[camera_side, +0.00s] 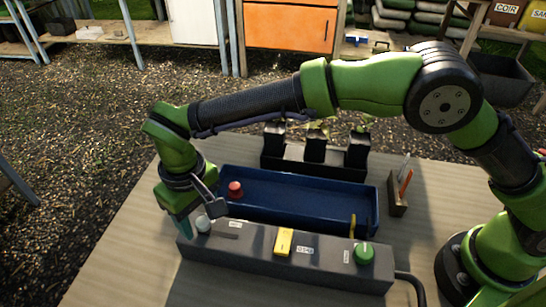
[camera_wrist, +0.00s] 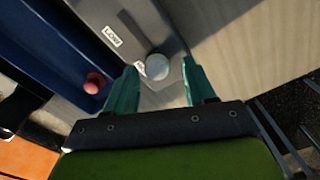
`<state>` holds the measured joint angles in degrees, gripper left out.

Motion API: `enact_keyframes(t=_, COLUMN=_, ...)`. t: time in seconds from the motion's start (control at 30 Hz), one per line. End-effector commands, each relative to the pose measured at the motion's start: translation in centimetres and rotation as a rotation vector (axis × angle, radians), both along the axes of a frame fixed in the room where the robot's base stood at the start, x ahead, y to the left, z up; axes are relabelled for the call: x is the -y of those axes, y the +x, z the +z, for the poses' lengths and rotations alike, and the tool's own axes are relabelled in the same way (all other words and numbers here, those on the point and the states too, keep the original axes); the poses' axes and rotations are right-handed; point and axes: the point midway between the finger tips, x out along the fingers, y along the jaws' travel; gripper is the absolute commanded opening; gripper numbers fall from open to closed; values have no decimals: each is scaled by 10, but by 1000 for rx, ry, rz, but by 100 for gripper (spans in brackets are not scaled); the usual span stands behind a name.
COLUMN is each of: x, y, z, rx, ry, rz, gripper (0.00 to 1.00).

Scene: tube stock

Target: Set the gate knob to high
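A dark grey control box (camera_side: 262,262) stands on the table. A round white knob (camera_side: 203,224) is at its left end. The white knob also shows in the wrist view (camera_wrist: 158,67), close to a label reading LOW (camera_wrist: 112,37); a second small label is partly hidden behind it. A yellow switch (camera_side: 284,242) is mid-box and a green knob (camera_side: 364,253) is at the right end. I cannot tell from the lettering which one is the gate knob. My gripper (camera_wrist: 158,90) is open, its teal fingers on either side of the white knob with visible gaps.
A blue tray (camera_side: 290,176) with a red ball-like knob (camera_side: 235,189) at its left end lies behind the box. Black pots (camera_side: 315,148) with seedlings stand farther back. A small wooden holder (camera_side: 398,200) is at right. The table's left front is clear.

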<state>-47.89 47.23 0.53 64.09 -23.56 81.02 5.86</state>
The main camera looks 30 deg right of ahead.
Motion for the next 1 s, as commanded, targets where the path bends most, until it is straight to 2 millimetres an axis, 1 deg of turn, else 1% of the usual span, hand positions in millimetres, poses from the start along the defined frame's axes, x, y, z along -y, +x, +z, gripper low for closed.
enact_keyframes(t=0.17, x=1, y=0, z=1, rx=-2, ry=-2, rz=-1, gripper=55)
enact_keyframes(t=0.27, x=0, y=0, z=7, rx=0, ry=0, rz=-1, gripper=55)
enact_keyframes(t=0.33, x=0, y=0, z=17, rx=1, ry=1, rz=-1, gripper=55)
enact_keyframes(t=0.47, x=0, y=0, z=44, rx=2, ry=3, rz=-1, gripper=55)
enact_keyframes(t=0.6, x=0, y=0, z=80, rx=4, ry=4, rz=-1, gripper=55)
enact_keyframes(t=0.8, x=0, y=0, z=127, rx=2, ry=2, rz=-1, gripper=55)
enact_keyframes(t=0.9, x=0, y=0, z=146, rx=3, ry=2, rz=-1, gripper=55)
enact_keyframes(t=1.0, x=0, y=0, z=155, rx=2, ry=-2, rz=1, gripper=55)
